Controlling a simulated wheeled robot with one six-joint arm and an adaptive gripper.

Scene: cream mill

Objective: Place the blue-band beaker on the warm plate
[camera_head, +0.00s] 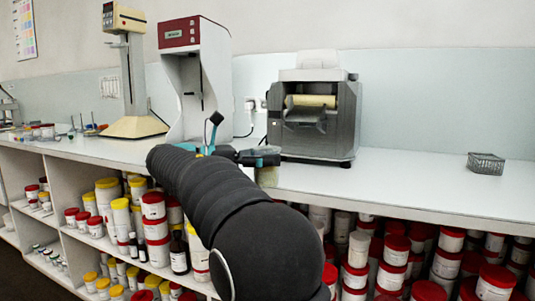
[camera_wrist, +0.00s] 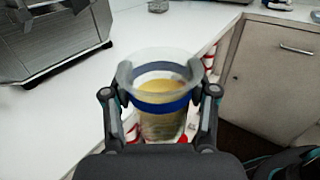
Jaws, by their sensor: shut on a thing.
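My gripper (camera_wrist: 160,92) is shut on the blue-band beaker (camera_wrist: 162,106), a clear cup with a blue band and yellowish contents. One finger lies on each side of it in the wrist view. In the head view my gripper (camera_head: 262,158) is past the end of my dark arm, at the counter's front edge by the three-roll mill. The lower part of the beaker (camera_head: 267,177) shows under the fingers there, near the counter's edge. I cannot make out the warm plate for certain in either view.
The steel mill (camera_head: 316,112) stands behind my gripper. A red-topped machine (camera_head: 192,80) and a cream stand (camera_head: 132,126) are to the left. A small wire basket (camera_head: 486,163) sits at right. The counter (camera_head: 405,178) between is clear. Shelves below hold jars.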

